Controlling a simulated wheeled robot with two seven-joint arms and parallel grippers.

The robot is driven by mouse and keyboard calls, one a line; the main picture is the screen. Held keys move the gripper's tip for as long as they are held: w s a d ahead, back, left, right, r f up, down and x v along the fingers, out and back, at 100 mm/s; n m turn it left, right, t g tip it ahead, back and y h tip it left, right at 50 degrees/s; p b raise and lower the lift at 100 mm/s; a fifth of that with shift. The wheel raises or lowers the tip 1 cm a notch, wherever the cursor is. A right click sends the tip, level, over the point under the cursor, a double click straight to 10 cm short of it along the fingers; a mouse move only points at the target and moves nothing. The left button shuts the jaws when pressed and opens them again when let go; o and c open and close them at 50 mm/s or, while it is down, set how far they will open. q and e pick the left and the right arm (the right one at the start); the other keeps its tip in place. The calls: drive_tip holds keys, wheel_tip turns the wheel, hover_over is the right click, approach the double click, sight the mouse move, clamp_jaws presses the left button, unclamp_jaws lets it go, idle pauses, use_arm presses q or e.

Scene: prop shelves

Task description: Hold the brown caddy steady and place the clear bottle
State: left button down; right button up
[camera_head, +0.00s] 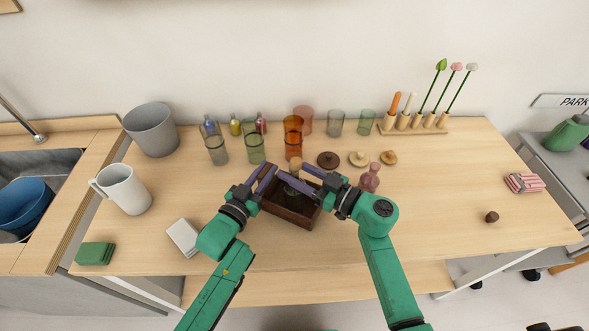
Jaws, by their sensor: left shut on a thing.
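The brown caddy (288,215) is an open, dark wooden box on the middle of the table, between my two arms. My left gripper (269,171) is shut on the caddy's rim at its back left corner. The clear bottle, with a round wooden stopper (295,163), is upright at the caddy; its glass body is mostly hidden behind my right fingers. My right gripper (292,174) reaches in from the right. Its purple fingers are spread apart around the bottle, and any contact is too small to tell.
Green (254,148), orange (293,138) and grey glasses stand behind the caddy, with several lids nearby. A pink bottle (370,178) is close to my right gripper. A white mug (123,188) and grey bin (151,130) stand left. The table's right side is mostly clear.

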drive_tip(key=shift+o, duration=0.6)
drive_tip(key=shift+s+d, duration=0.2)
drive_tip(key=shift+d, duration=0.05)
drive_tip(key=v, duration=1.1)
wheel_tip(320, 180, up, 7)
drive_tip(key=shift+d, duration=0.15)
drive_tip(key=shift+s, duration=0.1)
